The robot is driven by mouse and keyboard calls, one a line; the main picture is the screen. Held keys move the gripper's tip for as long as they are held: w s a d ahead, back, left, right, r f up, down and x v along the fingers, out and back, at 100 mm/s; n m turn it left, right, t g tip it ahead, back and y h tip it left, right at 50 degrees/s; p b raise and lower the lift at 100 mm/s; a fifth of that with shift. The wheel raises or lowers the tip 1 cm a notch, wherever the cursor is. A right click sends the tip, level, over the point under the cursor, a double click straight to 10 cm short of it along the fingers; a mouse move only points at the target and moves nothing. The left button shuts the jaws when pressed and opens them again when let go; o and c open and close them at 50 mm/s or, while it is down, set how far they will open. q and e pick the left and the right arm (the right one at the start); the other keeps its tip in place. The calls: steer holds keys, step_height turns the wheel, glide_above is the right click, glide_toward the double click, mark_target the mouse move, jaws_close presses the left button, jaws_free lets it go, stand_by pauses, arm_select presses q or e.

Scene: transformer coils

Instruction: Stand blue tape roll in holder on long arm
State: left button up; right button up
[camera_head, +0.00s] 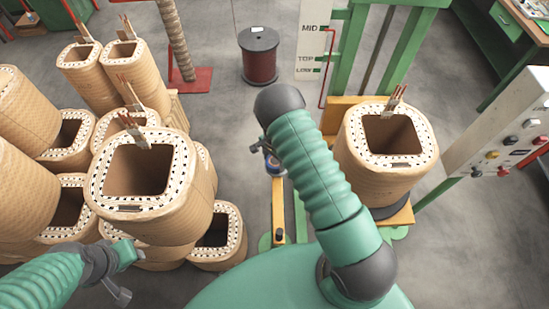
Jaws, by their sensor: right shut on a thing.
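My right arm bends over in the middle, and its right gripper (258,148) shows only in part beside the arm. It is shut on the blue tape roll (273,166), which shows as a small blue and pale patch just below it, partly hidden by my arm. I cannot tell whether this is the long arm with the holder. My left gripper (118,292) is small and dark at the lower left, and its jaws are unclear.
Several tan coils (150,190) crowd the left side. Another coil (388,155) stands on a yellow platform of the green frame at right. A dark red drum (259,58) stands behind. A control panel (500,135) is at far right. Grey floor shows between the coils and the frame.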

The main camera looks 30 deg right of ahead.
steer(key=shift+d+f, duration=0.3)
steer(key=shift+d, duration=0.05)
steer(key=o, duration=1.2)
steer(key=shift+d, duration=0.2)
steer(key=shift+c, duration=0.2)
steer(key=o, duration=0.3)
steer(key=shift+d, duration=0.2)
arm_select(q)
steer(key=shift+d, duration=0.85)
arm_select(e)
steer(key=shift+a, duration=0.15)
